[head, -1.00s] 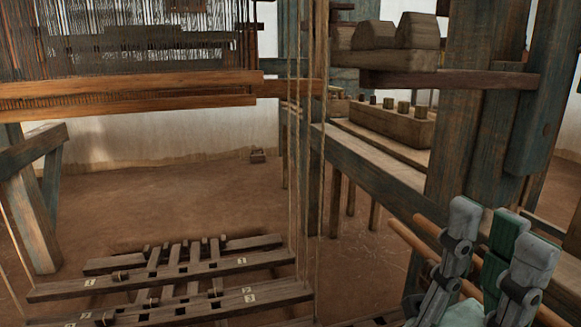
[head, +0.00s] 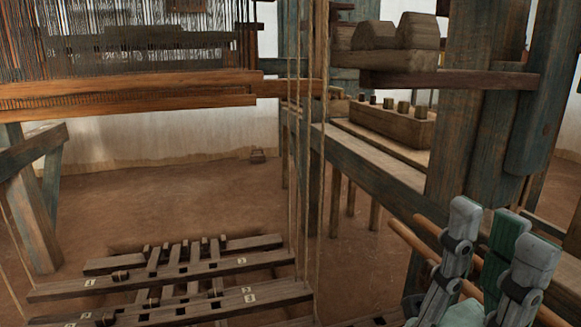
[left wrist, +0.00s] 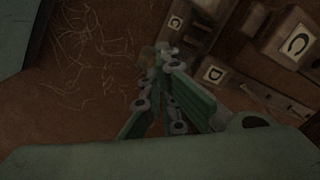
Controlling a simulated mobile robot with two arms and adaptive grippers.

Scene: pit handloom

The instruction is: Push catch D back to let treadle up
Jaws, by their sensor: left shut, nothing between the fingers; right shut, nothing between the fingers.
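In the left wrist view a wooden block with a white tag marked D (left wrist: 214,74) lies right of my left gripper (left wrist: 168,52). That gripper is shut and empty, its fingertips up and left of the D tag. Whether it touches the D part I cannot tell. In the head view the numbered wooden treadles (head: 190,271) lie low at the left, above the dirt floor. My right gripper (head: 500,235) is at the lower right of the head view, with nothing held. My left gripper is not in the head view.
Tags marked C (left wrist: 297,40) sit on neighbouring wooden parts in the left wrist view. In the head view several cords (head: 307,150) hang beside the treadles. A timber beam (head: 375,170) and post (head: 470,110) stand at the right. Bare floor (head: 180,195) lies behind the treadles.

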